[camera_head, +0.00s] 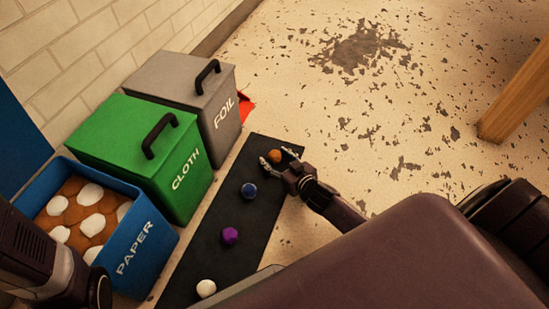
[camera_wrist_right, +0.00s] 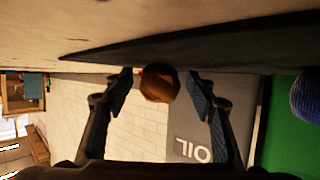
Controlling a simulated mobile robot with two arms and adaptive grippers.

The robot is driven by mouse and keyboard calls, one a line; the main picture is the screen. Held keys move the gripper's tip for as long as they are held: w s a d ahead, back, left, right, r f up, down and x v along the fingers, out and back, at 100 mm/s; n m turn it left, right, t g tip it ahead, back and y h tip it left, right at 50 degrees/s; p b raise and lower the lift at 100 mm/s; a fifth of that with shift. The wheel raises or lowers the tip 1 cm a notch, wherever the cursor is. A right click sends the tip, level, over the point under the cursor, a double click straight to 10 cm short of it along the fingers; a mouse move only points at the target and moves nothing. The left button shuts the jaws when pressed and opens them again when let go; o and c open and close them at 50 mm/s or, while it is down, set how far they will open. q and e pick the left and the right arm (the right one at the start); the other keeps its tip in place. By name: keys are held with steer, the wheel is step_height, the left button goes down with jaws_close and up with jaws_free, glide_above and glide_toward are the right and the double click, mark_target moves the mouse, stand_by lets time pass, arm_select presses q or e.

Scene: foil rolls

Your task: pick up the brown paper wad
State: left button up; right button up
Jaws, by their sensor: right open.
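The brown paper wad (camera_head: 274,156) lies at the far end of the black mat (camera_head: 262,203) in the head view. In the right wrist view the wad (camera_wrist_right: 159,83) sits between the fingertips, with gaps visible on both sides. My right gripper (camera_head: 277,158) is open around the wad, and its two spread fingers also show in the wrist view (camera_wrist_right: 163,85). My left arm shows at the lower left of the head view, but its fingers are out of sight.
A blue ball (camera_head: 249,190), a purple wad (camera_head: 229,235) and a white wad (camera_head: 206,288) lie along the mat. The grey FOIL bin (camera_head: 190,92), green CLOTH bin (camera_head: 130,145) and open blue PAPER bin (camera_head: 140,250) stand left. A wooden leg (camera_head: 515,100) is at right.

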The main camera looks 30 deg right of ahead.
steer(key=c, duration=0.9)
steer(key=shift+c, duration=0.2)
steer(key=shift+r, duration=0.15)
